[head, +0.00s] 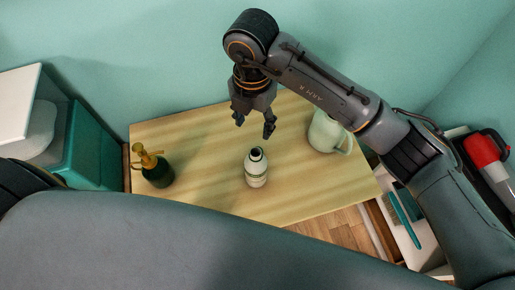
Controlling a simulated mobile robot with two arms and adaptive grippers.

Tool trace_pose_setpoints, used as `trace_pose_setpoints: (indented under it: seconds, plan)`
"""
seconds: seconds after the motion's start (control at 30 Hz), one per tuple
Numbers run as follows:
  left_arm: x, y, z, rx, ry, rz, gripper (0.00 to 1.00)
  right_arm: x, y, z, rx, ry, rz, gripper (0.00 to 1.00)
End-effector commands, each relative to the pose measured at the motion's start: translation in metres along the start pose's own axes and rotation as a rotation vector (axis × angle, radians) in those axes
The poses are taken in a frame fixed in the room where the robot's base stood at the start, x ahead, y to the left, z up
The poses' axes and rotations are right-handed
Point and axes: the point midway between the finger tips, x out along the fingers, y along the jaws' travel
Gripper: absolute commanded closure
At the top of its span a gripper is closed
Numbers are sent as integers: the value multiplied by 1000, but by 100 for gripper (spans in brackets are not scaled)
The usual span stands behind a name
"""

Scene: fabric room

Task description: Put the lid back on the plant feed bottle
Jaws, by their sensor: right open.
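The plant feed bottle (256,174) stands upright near the middle of the wooden table in the head view. It has a pale body with a label and a dark top; I cannot tell whether that top is a lid or the bare neck. I see no separate lid on the table. My right gripper (254,122) is open, with its fingers pointing down, above and behind the bottle and apart from it. I see nothing between its fingers. My left gripper is not in view.
A dark green spray bottle (158,172) with a yellow-brown head stands at the table's left. A pale green jug (325,132) stands at the right, near my right forearm. The wooden table (205,135) is otherwise clear. A white shelf with a brush (403,217) lies beyond its right edge.

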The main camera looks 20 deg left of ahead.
Motion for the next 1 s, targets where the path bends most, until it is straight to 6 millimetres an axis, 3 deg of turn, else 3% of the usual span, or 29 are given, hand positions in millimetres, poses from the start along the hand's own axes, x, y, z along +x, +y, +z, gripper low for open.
trace_pose_setpoints:
  seconds: [0.3, 0.8, 1.0]
  plan:
    - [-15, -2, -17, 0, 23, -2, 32, 56, -1, 0, 2, 3, -2, 46]
    - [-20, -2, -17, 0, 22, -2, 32, 69, -2, 0, 1, 2, -2, 46]
    - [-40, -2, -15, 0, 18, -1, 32, 95, -9, 2, 2, 4, -4, 46]
